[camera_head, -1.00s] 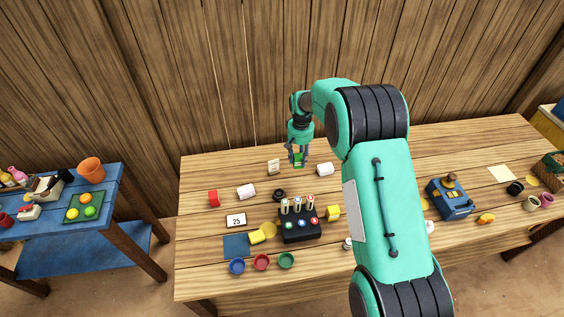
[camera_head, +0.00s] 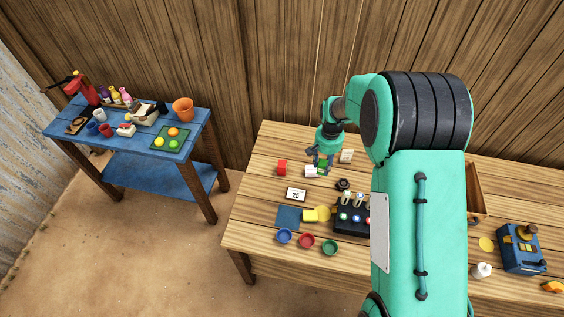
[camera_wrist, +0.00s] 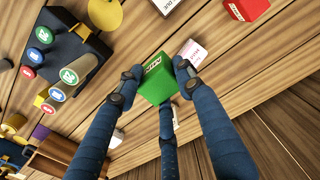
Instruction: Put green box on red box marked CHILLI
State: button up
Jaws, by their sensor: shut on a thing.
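My gripper (camera_head: 321,157) is shut on the green box (camera_head: 323,163) and holds it above the table. In the wrist view the green box (camera_wrist: 157,82) sits between the blue fingers, with a white label on one face. The red box (camera_head: 282,168) stands on the table to the left of my gripper, apart from it. It also shows at the top edge of the wrist view (camera_wrist: 247,8), partly cut off; its lettering is too small to read. A white box (camera_head: 310,171) stands between the red box and my gripper, close beside the held box in the wrist view.
My arm hides much of the table's right side.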

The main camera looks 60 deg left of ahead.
jog(key=s+p, duration=0.2)
jog(key=s, duration=1.4)
jog(key=shift+s+a+r, duration=0.25)
jog(key=shift+s+r, duration=0.1)
jog(key=shift+r, duration=0.1)
jog(key=shift+a, duration=0.1)
jog(key=p, duration=0.2)
send_over(282, 164)
jog(key=shift+a+f, duration=0.2)
jog(key=shift+f, duration=0.55)
jog(key=shift+f, duration=1.75)
jog(key=shift+f, duration=0.1)
